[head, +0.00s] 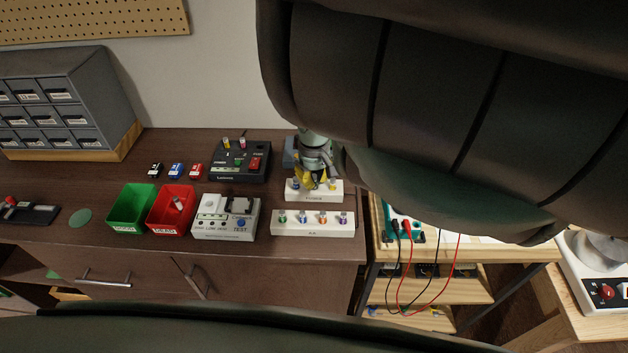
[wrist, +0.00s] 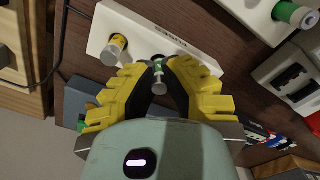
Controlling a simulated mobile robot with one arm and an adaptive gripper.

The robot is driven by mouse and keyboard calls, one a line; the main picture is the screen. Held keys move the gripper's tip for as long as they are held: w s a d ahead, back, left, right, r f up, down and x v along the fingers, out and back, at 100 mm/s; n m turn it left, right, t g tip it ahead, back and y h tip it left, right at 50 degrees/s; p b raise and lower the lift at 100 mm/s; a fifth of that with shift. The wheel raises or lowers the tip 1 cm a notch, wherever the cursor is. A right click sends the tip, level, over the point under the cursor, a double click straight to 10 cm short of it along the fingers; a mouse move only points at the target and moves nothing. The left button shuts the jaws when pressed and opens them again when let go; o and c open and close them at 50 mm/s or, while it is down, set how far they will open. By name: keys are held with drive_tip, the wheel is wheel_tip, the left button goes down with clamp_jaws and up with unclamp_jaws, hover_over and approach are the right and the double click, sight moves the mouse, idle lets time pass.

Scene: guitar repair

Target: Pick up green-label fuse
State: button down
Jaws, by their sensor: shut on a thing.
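My gripper (head: 316,182) reaches down over the white fuse block (head: 327,196) at the right end of the bench. In the wrist view, my yellow fingers (wrist: 159,74) are closed on a small metal-capped fuse with a green label (wrist: 158,66). The fuse is at the block's edge in that view; I cannot tell if it is still seated or lifted clear. Another fuse, with a yellowish label (wrist: 114,47), stands in the white block (wrist: 150,22) beside my left finger. In the head view my fingers hide the held fuse.
A second white block (head: 312,229) with several coloured parts stands in front. To the left are a white tester (head: 226,218), a red bin (head: 170,210), a green bin (head: 131,209) and a dark device (head: 240,162). My dark arm covers the upper right.

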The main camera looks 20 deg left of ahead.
drive_tip(key=shift+w+d+r, duration=0.1)
drive_tip(key=shift+d+r, duration=0.05)
drive_tip(key=shift+r, duration=1.15)
drive_tip(key=s+p, duration=0.1)
drive_tip(key=s, duration=0.1)
drive_tip(key=s+d+p, duration=0.1)
drive_tip(key=s, duration=0.2)
drive_tip(key=s+d+r+p, duration=0.1)
drive_tip(key=s+p, duration=0.1)
drive_tip(key=s, duration=0.1)
drive_tip(key=shift+s+d+p, duration=0.3)
drive_tip(key=shift+s+p, duration=0.25)
drive_tip(key=shift+s+r+p, duration=0.1)
drive_tip(key=shift+s+p, duration=0.7)
drive_tip(key=shift+p, duration=0.2)
drive_tip(key=shift+s+d+p, duration=0.35)
drive_tip(key=shift+s+p, duration=0.15)
drive_tip(key=shift+s, duration=0.05)
drive_tip(key=shift+s+r+p, duration=0.1)
drive_tip(key=shift+s+p, duration=0.5)
drive_tip(key=shift+p, duration=0.05)
drive_tip(key=shift+s+d+p, duration=0.25)
drive_tip(key=shift+s+p, duration=0.2)
drive_tip(key=shift+s, duration=0.15)
drive_tip(key=shift+s+d+p, duration=0.2)
drive_tip(key=shift+s+p, duration=0.25)
drive_tip(key=shift+s, duration=0.15)
